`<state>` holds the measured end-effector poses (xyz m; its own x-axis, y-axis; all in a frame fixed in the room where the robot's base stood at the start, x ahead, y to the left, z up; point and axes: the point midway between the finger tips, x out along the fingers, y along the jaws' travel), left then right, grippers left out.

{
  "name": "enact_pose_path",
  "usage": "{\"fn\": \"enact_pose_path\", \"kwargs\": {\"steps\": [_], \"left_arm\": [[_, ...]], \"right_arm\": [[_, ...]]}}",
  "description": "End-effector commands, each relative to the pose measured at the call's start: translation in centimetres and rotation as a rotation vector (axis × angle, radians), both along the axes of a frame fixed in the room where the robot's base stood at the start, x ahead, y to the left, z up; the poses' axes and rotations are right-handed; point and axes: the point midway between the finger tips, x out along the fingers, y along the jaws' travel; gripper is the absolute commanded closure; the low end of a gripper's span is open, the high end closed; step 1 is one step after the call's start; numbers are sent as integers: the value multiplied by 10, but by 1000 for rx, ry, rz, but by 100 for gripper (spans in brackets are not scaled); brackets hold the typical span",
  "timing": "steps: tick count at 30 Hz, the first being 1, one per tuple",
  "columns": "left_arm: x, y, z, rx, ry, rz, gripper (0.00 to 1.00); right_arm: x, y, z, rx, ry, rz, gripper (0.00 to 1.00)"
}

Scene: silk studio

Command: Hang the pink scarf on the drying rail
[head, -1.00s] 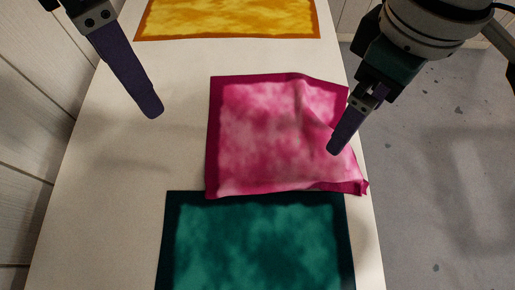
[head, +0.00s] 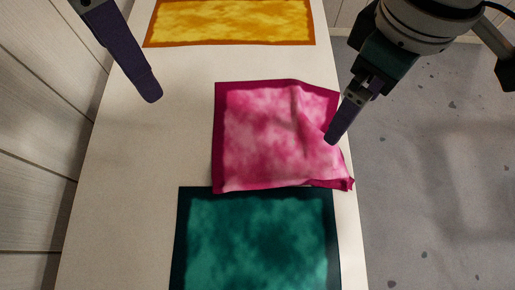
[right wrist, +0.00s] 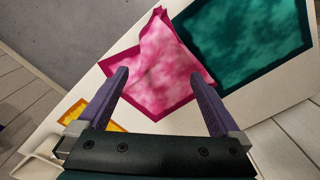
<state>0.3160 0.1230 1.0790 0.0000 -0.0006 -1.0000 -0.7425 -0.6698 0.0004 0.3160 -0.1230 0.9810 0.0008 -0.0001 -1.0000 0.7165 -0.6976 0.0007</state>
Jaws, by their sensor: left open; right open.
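The pink scarf (head: 265,140) with a darker magenta border lies on the white table, its right side rumpled and its lower right corner bunched at the table's right edge. It also shows in the right wrist view (right wrist: 155,85), beyond and between the fingers. My right gripper (head: 331,138) appears over the scarf's right edge in the head view; in the right wrist view (right wrist: 163,80) its two fingers are wide apart with nothing between them. My left gripper (head: 152,93) is open and empty, left of the scarf and apart from it. The drying rail is not in view.
A teal scarf (head: 255,245) lies flat just below the pink one, close to its lower edge. A yellow scarf (head: 235,22) with an orange border lies at the far end. The table's left part (head: 130,180) is bare. Grey floor lies to the right.

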Motion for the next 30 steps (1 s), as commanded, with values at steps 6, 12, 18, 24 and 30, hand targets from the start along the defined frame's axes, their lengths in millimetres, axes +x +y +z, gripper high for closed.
{"fn": "enact_pose_path", "kwargs": {"steps": [6,12,18,24,30], "left_arm": [[0,0,4,0,0,0,0],[0,0,11,0,0,0,0],[0,0,14,0,0,0,0],[0,0,15,0,0,0,0],[0,0,15,0,0,0,0]], "right_arm": [[1,0,15,2,-2,0,0],[1,0,57,2,-5,1,0],[1,1,89,2,-4,1,0],[0,0,100,0,0,0,0],[0,0,100,0,0,0,0]]}}
